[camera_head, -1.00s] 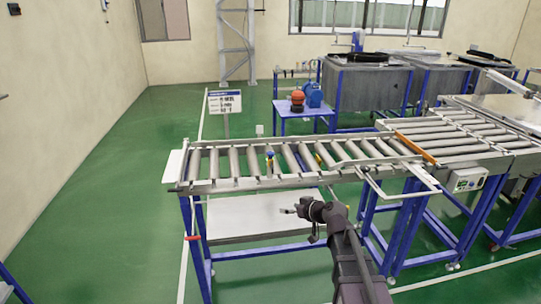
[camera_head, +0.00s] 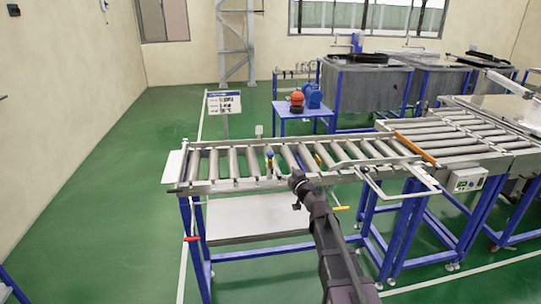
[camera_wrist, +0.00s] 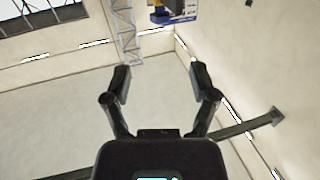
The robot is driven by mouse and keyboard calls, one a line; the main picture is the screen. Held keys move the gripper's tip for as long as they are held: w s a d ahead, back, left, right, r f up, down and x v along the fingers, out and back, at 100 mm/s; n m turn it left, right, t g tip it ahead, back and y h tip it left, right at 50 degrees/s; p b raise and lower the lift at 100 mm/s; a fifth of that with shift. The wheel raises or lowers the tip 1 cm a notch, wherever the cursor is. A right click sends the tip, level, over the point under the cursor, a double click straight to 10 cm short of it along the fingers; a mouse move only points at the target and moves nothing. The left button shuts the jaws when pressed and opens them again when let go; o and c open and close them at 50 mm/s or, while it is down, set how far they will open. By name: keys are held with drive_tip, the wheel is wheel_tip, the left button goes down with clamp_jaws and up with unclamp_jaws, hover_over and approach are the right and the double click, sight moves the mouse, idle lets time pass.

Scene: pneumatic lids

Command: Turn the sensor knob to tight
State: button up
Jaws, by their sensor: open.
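A small blue and yellow fitting (camera_head: 270,158), likely the sensor with its knob, stands at the rail of the roller conveyor (camera_head: 228,185). It is too small to tell the knob's position. My gripper (camera_wrist: 162,80) is open and empty in the wrist view, its two fingers spread apart. A blue and yellow part (camera_wrist: 158,14) shows at the top edge of that view, beyond the fingertips and cut off by the frame. In the head view my arm's end is at the conveyor's near side, right of the fitting and apart from it; the fingers are hidden there.
A yellow handle (camera_head: 340,208) and a red handle (camera_head: 192,238) sit at the conveyor's near side. A sign (camera_head: 224,102) stands behind. A blue table (camera_head: 302,111) carries a red and a blue object. A control box (camera_head: 466,180) hangs at right. The floor at left is clear.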

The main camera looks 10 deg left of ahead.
sight(272, 156)
drive_tip(key=shift+w+a, duration=0.1)
drive_tip(key=shift+w, duration=0.05)
drive_tip(key=x, duration=1.3)
drive_tip(key=shift+w+a, duration=0.1)
drive_tip(key=shift+w, duration=0.05)
clamp_jaws()
